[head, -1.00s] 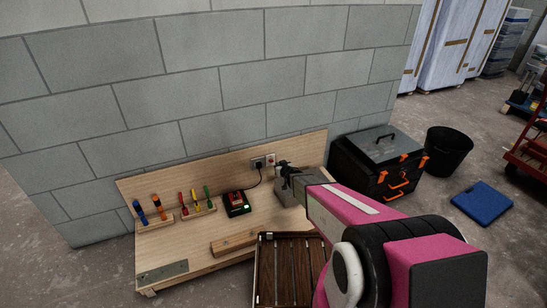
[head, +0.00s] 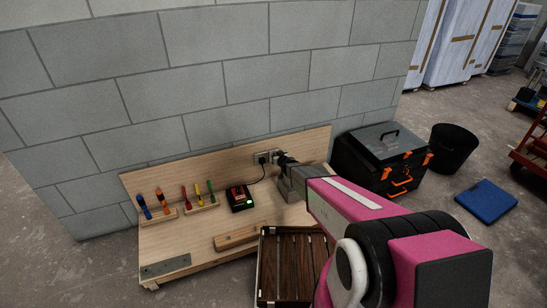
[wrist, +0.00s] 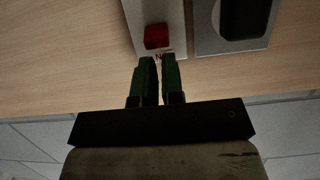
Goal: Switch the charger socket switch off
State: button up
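The charger socket (head: 262,158) is on the wooden backboard, with a black plug and cable in it. In the wrist view, a white switch plate (wrist: 177,14) carries a red rocker switch (wrist: 157,36), beside a grey socket plate (wrist: 205,42) with a black plug (wrist: 245,17). My gripper (wrist: 158,60) has its two green fingertips close together with only a narrow gap, nothing between them. They point at the plate just below the red rocker; contact cannot be told. In the head view my gripper (head: 281,158) hides most of the switch. The charger (head: 240,198) shows a green light.
Screwdrivers in wooden racks (head: 202,204) stand left on the bench. A wood block (head: 236,238), a metal plate (head: 166,266) and a slatted crate (head: 291,264) lie at the front. A black toolbox (head: 383,158) and bucket (head: 454,149) are on the right.

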jog(key=shift+w+a+f, duration=0.1)
jog(key=shift+w+f, duration=0.1)
jog(key=shift+f, duration=0.35)
jog(key=shift+w+a+f, duration=0.1)
jog(key=shift+w+f, duration=0.1)
jog(key=shift+f, duration=0.35)
dwell(0.3)
jog(key=shift+w+r, duration=0.1)
dwell(0.3)
jog(key=shift+s+d, duration=0.4)
jog(key=shift+s, duration=0.65)
jog(key=shift+s+d, duration=0.45)
jog(key=shift+s, duration=0.55)
jog(key=shift+s+d, duration=0.4)
jog(key=shift+s, duration=0.65)
